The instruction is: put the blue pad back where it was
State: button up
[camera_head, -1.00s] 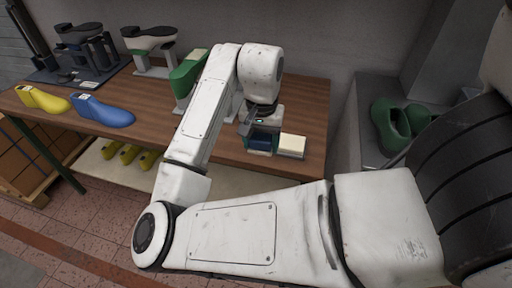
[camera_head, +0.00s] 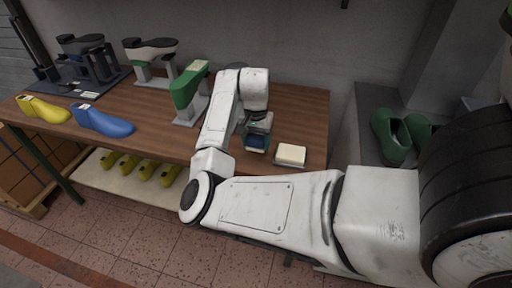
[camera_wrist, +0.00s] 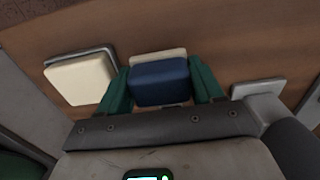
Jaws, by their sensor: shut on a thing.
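The blue pad (camera_wrist: 160,82) is between the two green fingers of my gripper (camera_wrist: 160,90) in the wrist view, and the gripper is shut on it. A cream edge shows just behind the pad; I cannot tell whether it is part of the pad or a separate thing. In the head view the blue pad (camera_head: 256,141) shows under my wrist, over the right part of the wooden bench (camera_head: 290,110). I cannot tell whether it touches the bench. A cream pad (camera_head: 291,154) on a grey plate lies just to its right, and it also shows at the left in the wrist view (camera_wrist: 80,80).
A green last on a grey stand (camera_head: 188,90) is left of my arm. A blue last (camera_head: 104,122) and a yellow last (camera_head: 43,110) lie at the left. A grey plate (camera_wrist: 258,88) is right of my gripper in the wrist view. Green shoes (camera_head: 392,135) are on the right ledge.

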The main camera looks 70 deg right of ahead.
aim_at(256, 148)
jog(key=shift+d+f+p, duration=0.15)
jog(key=shift+f+p, duration=0.15)
jog(key=shift+f, duration=1.45)
jog(key=shift+f, duration=0.15)
jog(key=o, duration=0.9)
jog(key=shift+o, duration=0.2)
